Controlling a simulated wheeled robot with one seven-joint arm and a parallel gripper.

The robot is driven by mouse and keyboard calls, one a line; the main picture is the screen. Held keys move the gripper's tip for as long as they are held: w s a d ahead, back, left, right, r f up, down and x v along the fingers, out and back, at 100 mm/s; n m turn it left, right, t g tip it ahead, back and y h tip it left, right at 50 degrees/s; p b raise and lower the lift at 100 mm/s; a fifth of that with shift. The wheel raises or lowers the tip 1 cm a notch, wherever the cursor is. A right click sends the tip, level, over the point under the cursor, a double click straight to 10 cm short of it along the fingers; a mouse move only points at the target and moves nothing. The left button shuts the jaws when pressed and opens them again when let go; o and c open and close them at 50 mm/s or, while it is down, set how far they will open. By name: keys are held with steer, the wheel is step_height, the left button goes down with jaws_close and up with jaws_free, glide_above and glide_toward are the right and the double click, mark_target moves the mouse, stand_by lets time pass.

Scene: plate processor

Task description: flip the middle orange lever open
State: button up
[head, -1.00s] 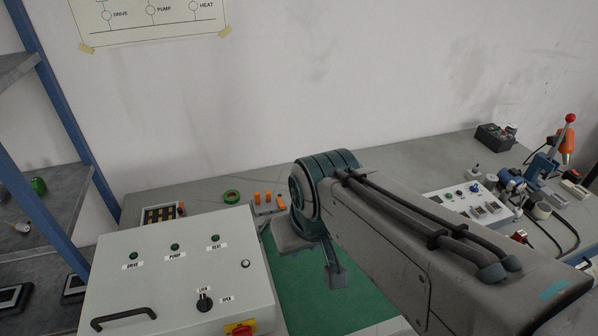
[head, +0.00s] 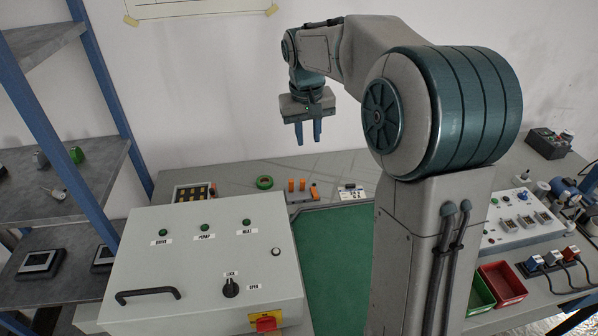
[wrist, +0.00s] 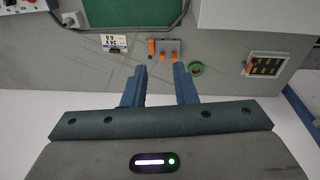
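Three small orange levers sit on a grey base (head: 304,198) at the back of the bench. The middle orange lever (head: 302,184) and the left one (head: 291,185) stand upright; the right one (head: 314,192) sits lower and looks tilted differently. In the wrist view the middle lever (wrist: 163,57) shows between and beyond my fingers, with the base (wrist: 168,45) behind it. My gripper (head: 308,138) is open and empty, fingers pointing down, raised above and apart from the levers. The wrist view also shows my gripper (wrist: 160,88) with a gap between its fingers.
A grey control cabinet (head: 190,270) stands at front left. A green tape roll (head: 264,182) lies left of the levers, and a small white meter (head: 351,192) sits to their right. A green mat (head: 335,250) lies in front. A blue-framed shelf (head: 60,190) is at left.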

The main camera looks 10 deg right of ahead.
steer(key=w+f, duration=0.5)
steer(key=w, duration=0.3)
steer(key=g+b, duration=0.2)
glide_above(302, 185)
step_height(302, 185, down, 7)
steer(key=shift+m+y, duration=0.4)
steer(key=f, duration=0.4)
steer(key=f+p, duration=0.1)
steer(key=f, duration=0.4)
steer(key=w+f+p, duration=0.1)
steer(key=f, duration=0.4)
steer(key=shift+d, duration=0.1)
steer(key=shift+r, duration=0.1)
jaws_close()
